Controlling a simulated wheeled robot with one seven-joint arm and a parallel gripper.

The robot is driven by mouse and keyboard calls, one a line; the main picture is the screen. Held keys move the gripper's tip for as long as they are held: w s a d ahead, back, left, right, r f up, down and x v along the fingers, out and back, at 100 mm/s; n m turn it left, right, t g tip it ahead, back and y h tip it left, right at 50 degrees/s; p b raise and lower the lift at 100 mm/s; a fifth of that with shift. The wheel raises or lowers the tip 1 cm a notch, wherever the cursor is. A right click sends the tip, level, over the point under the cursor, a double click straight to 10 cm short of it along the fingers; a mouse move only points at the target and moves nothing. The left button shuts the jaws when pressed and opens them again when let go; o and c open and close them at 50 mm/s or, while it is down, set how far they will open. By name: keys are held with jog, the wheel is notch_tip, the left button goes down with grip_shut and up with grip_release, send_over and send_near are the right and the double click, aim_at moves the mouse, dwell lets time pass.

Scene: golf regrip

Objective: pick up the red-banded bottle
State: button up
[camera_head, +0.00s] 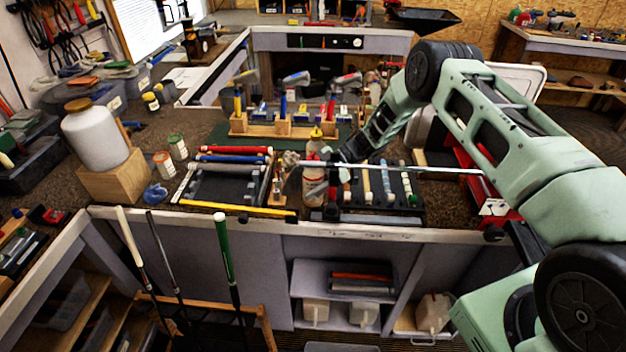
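A pale bottle with reddish bands (314,183) and a yellow tip stands upright near the middle of the workbench (235,220), close to its front edge. My arm reaches in from the right. My gripper (338,166) is small and dark in this view, just to the right of the bottle at about its upper half. I cannot tell whether the fingers touch the bottle or how far apart they are.
Left of the bottle is a rack of coloured grips (228,160); to its right is a dark tray of grips (385,185). Behind stands a wooden holder with hammers (283,127). A white jug (95,135) on a wooden block and small cans (163,165) stand left.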

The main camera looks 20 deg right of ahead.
jog(key=c, duration=1.2)
jog(key=shift+r, duration=0.1)
notch_tip(320, 180, up, 10)
jog(key=b, duration=0.4)
